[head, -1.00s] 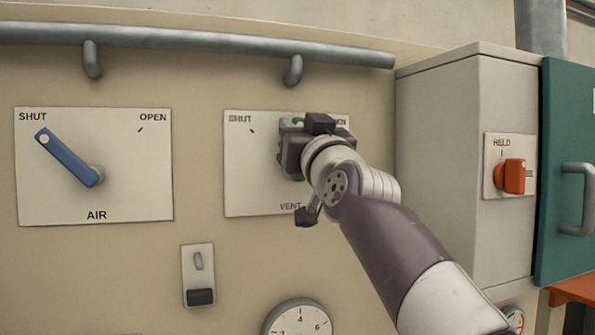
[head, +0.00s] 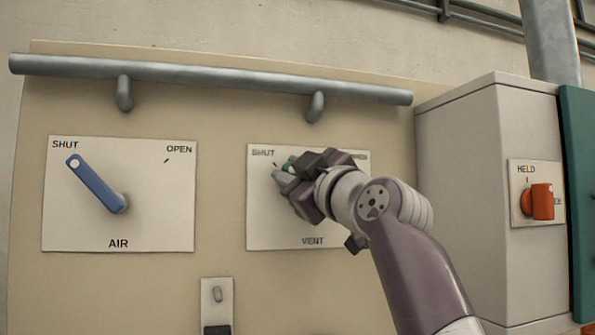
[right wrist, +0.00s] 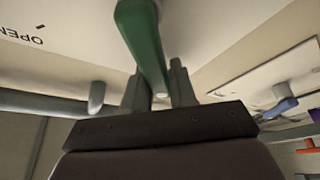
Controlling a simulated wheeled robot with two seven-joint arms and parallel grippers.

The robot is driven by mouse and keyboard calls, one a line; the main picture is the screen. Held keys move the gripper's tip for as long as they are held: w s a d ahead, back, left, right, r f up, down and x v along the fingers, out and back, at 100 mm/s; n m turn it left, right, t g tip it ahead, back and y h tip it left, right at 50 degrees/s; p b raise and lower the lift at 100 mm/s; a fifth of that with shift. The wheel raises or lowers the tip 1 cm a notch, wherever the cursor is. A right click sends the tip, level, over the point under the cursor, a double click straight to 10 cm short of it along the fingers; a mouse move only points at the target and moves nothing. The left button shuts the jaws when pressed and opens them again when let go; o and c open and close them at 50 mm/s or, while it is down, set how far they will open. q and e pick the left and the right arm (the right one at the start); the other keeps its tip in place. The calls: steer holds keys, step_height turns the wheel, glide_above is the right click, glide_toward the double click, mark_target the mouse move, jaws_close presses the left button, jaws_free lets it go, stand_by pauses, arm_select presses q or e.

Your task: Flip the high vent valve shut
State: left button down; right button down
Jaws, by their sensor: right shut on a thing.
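The high vent valve is a green lever on the white VENT plate (head: 265,220). Its green end (head: 288,166) shows close to the mark under SHUT in the head view. The rest of the lever is hidden there by my gripper. My right gripper (head: 284,178) is shut on the green lever. In the right wrist view the green lever (right wrist: 142,38) runs down between the two grey fingers of my right gripper (right wrist: 160,88). The OPEN label shows at the left of that view. My left gripper is not in view.
To the left is the AIR plate (head: 75,225) with a blue lever (head: 96,184) pointing at SHUT. A grey rail (head: 210,77) runs above both plates. A grey cabinet (head: 465,190) with an orange knob (head: 541,202) at HELD stands right of the panel.

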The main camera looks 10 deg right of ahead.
steer(key=shift+w+a+f+n+g, duration=0.15)
steer(key=shift+w+f+n+g, duration=0.15)
steer(key=shift+f+n, duration=0.15)
steer(key=c, duration=1)
jaws_free()
steer(key=shift+s, duration=0.1)
steer(key=shift+s+r, duration=0.1)
steer(key=shift+r, duration=0.05)
steer(key=shift+s+b, duration=0.25)
steer(key=shift+b, duration=0.05)
steer(key=b+v, duration=0.7)
steer(key=v, duration=0.5)
